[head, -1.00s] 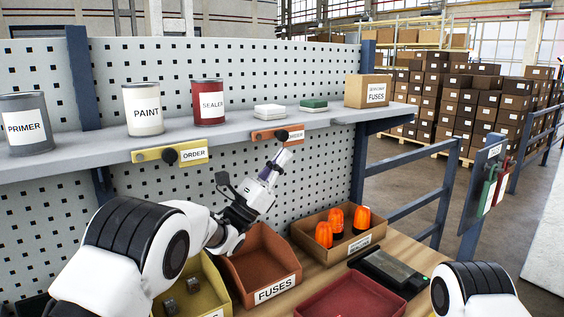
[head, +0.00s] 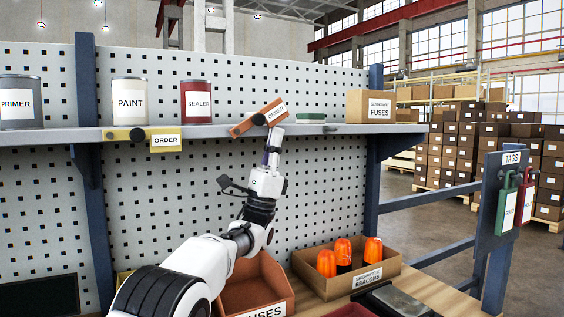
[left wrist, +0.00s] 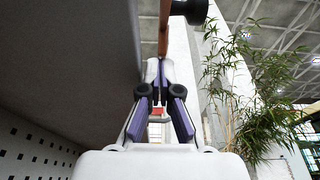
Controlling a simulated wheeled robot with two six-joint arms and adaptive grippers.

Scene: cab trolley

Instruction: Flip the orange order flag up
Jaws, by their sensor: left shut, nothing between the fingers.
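The orange order flag (head: 246,126) is on the front edge of the shelf, tilted with its right end raised above the shelf edge. Its black knob (head: 259,119) shows near its middle. My left gripper (head: 274,136) is shut and empty, pointing up just below the flag's raised right part; I cannot tell if they touch. In the left wrist view, the shut fingertips (left wrist: 160,66) are just below the orange edge of the flag (left wrist: 164,35), with a black knob (left wrist: 190,10) to its right. My right gripper is out of view.
Paint cans, a green-topped box (head: 311,117) and a fuses carton (head: 371,104) stand on the shelf. Bins, including one with orange beacons (head: 373,275), sit on the bench below.

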